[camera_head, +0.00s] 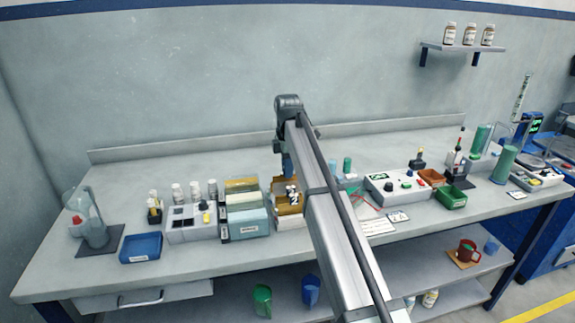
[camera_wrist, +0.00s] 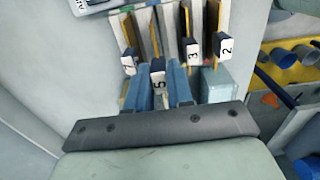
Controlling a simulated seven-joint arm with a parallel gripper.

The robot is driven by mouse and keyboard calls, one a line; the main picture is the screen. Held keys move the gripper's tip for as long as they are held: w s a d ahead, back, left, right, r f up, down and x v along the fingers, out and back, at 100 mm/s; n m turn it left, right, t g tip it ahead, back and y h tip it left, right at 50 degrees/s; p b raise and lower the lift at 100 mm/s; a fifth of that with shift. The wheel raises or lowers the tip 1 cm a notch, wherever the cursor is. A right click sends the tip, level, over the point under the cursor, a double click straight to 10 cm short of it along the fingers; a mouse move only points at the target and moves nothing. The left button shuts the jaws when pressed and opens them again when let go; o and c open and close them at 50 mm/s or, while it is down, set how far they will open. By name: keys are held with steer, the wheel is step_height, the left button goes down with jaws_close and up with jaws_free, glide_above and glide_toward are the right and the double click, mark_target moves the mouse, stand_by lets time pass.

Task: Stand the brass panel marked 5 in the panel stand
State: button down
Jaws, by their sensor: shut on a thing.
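My gripper (camera_wrist: 160,90) has its two blue fingers on either side of the tag marked 5 (camera_wrist: 157,74) in the wrist view, shut on that panel. The brass panel's body is largely hidden behind its tag and the fingers. Panels with tags 7 (camera_wrist: 128,64), 3 (camera_wrist: 193,54) and 2 (camera_wrist: 225,46) stand on edge beside it among grey dividers. I cannot tell whether panel 5 is lifted or still seated. In the head view, my arm covers much of this brass group (camera_head: 287,186) at the middle of the bench. I cannot tell for sure which rack is the panel stand.
A rack with pale green and brass slabs (camera_head: 245,199) stands just left of the brass group. A control box (camera_head: 398,187) and a green bin (camera_head: 451,197) stand to the right.

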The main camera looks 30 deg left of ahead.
steer(key=shift+f, duration=2.15)
steer(key=shift+f, duration=0.1)
steer(key=c, duration=0.9)
jaws_free()
step_height(320, 180, up, 14)
steer(key=shift+f, duration=0.1)
steer(key=shift+d, duration=0.1)
